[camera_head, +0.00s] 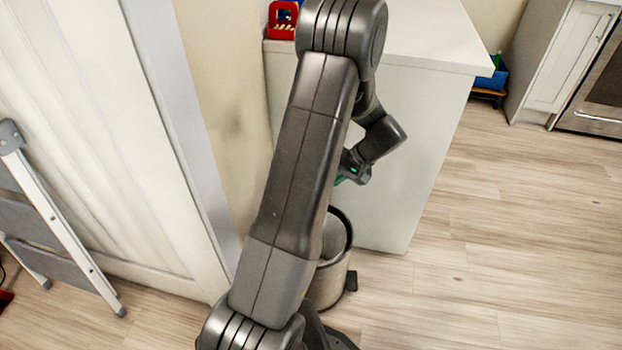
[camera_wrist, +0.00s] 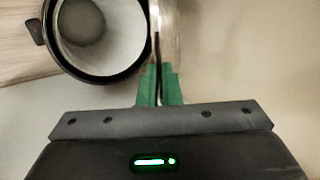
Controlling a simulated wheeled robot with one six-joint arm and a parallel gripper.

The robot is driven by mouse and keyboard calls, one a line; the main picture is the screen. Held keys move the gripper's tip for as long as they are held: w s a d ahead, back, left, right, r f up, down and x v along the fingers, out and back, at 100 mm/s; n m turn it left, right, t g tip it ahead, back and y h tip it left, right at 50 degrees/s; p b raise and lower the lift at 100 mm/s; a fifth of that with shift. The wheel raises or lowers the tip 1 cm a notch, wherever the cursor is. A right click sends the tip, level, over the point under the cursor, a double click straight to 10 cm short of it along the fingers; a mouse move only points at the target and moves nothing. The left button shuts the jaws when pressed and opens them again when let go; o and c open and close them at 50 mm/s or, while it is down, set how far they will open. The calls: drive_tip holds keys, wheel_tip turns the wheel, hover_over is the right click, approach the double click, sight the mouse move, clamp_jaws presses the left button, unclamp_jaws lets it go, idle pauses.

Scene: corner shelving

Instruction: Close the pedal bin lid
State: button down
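The pedal bin (camera_head: 336,277) stands on the floor by the white cabinet, partly hidden behind my arm in the head view. In the wrist view its dark rim (camera_wrist: 115,75) and pale open interior show at the upper left, so the bin is open. A pale, curved, shiny strip with a dark edge (camera_wrist: 165,30) beside the rim looks like the raised lid seen nearly edge-on. My gripper (camera_wrist: 159,72) has green fingers close together, pointing at this strip. I cannot tell whether they touch it. In the head view my gripper is mostly hidden above the bin.
The white cabinet (camera_head: 420,130) stands right behind the bin. A folded step stool (camera_head: 60,225) leans at the left by a white panelled door. A red basket (camera_head: 283,20) sits on the cabinet top. The wooden floor (camera_head: 500,260) to the right is clear.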

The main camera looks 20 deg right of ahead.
drive_tip(key=s+d+f+y+b, duration=0.1)
drive_tip(key=s+d+f+b, duration=0.1)
drive_tip(key=f, duration=0.6)
drive_tip(key=s+d+f+b, duration=0.1)
drive_tip(key=d+f+b, duration=0.4)
drive_tip(key=f, duration=0.3)
drive_tip(key=s+d+f+t+y+b, duration=0.1)
drive_tip(key=d+f+b, duration=0.3)
drive_tip(key=f, duration=0.4)
drive_tip(key=shift+s+f+y+b, duration=0.3)
drive_tip(key=shift+s+f+b, duration=0.05)
drive_tip(key=shift+s+b, duration=0.4)
drive_tip(key=c, duration=1.6)
unclamp_jaws()
drive_tip(key=shift+f, duration=0.2)
drive_tip(key=shift+w+a+r, duration=0.1)
drive_tip(key=shift+w+a, duration=0.05)
drive_tip(key=shift+a, duration=0.05)
drive_tip(key=p+v, duration=0.4)
drive_tip(key=v, duration=1.1)
drive_tip(key=shift+r, duration=0.15)
